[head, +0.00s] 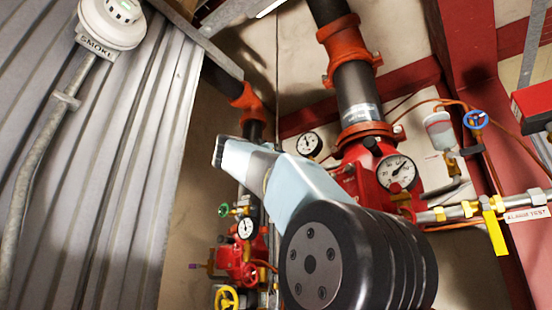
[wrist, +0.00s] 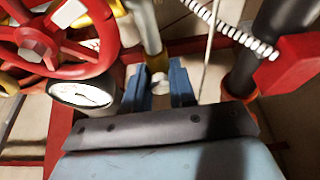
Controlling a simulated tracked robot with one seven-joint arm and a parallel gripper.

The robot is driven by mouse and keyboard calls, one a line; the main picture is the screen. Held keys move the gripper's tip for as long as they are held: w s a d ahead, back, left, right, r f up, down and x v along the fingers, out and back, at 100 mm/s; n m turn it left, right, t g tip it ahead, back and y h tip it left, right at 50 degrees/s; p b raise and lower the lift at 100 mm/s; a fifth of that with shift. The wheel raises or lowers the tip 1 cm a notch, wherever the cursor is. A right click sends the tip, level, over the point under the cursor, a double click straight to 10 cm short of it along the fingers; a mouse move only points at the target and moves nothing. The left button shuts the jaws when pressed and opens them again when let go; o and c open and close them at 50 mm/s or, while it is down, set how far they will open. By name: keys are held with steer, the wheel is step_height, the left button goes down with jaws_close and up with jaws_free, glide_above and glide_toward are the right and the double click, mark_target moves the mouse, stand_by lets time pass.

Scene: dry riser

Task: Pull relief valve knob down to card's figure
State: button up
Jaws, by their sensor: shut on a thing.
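In the wrist view, my gripper (wrist: 161,80) has its two blue fingers on either side of a small silvery, round-ended piece (wrist: 159,85), which looks like the relief valve knob. It sits at the end of a pale pipe or stem (wrist: 146,30). The gripper is shut on it. In the head view my arm hides this spot, and I cannot make out the knob or fingertips there. A white-faced gauge (wrist: 82,95) is just left of the fingers; its figures are too small to read. I cannot pick out a card with a figure.
A red handwheel (wrist: 55,40) is close to the left of my fingers. A coiled line (wrist: 235,35) and dark pipe (wrist: 283,35) stand right. In the head view are gauges (head: 396,173), a blue wheel (head: 475,119), an alarm test tag (head: 527,214) and corrugated metal (head: 90,170).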

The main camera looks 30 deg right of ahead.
jaws_close()
steer(key=shift+s+a, duration=0.15)
steer(key=shift+a, duration=0.45)
stand_by(1.0)
steer(key=shift+a, duration=0.1)
stand_by(5.9)
